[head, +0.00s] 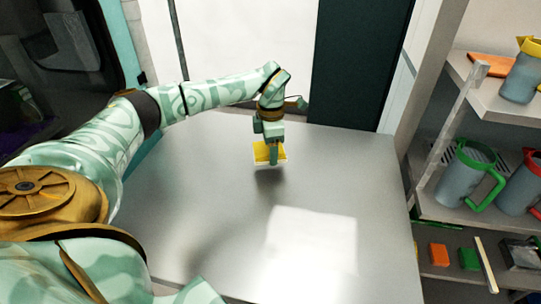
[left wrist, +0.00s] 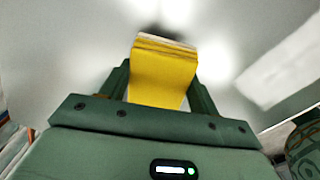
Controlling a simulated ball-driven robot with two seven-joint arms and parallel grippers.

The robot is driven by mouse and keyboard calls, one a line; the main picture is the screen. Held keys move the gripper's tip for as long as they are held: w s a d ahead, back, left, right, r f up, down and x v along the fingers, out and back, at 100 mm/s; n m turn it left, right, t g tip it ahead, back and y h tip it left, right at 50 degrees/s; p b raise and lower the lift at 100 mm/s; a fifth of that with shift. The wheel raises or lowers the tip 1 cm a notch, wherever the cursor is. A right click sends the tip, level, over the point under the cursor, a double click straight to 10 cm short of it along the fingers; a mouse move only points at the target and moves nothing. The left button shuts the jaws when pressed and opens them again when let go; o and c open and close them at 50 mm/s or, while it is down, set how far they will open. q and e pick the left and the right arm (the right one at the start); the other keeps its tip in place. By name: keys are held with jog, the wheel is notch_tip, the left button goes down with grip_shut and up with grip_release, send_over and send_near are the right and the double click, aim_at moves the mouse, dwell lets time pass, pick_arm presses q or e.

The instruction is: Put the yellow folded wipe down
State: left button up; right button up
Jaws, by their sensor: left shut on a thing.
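The yellow folded wipe (head: 262,152) is in my left gripper (head: 270,150) in the head view, over the grey metal table (head: 190,195). A dark shadow lies on the table just below it. In the left wrist view the wipe (left wrist: 163,75) stands between the two green fingers of the left gripper (left wrist: 162,90), with its layered folded edge at the top. The left gripper is shut on the wipe. I cannot tell the exact gap between the wipe and the table. My right gripper is not in view.
The tabletop around the wipe is bare, with a bright reflection toward the front. A shelf unit (head: 470,212) on the right holds jugs, including one with a green handle (head: 462,172), and an orange block (head: 439,255) and green block (head: 468,259) below.

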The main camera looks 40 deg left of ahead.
pick_arm(q)
jog(key=shift+a+f+b, duration=0.15)
jog(key=shift+f, duration=0.8)
jog(key=shift+a+f+b, duration=0.1)
jog(key=shift+f+b, duration=0.05)
jog(key=shift+f, duration=0.75)
jog(key=shift+f, duration=0.1)
jog(key=o, duration=0.9)
notch_tip(320, 180, up, 12)
jog(key=shift+r+p, duration=0.2)
jog(key=shift+p, duration=1)
jog(key=shift+f, duration=0.1)
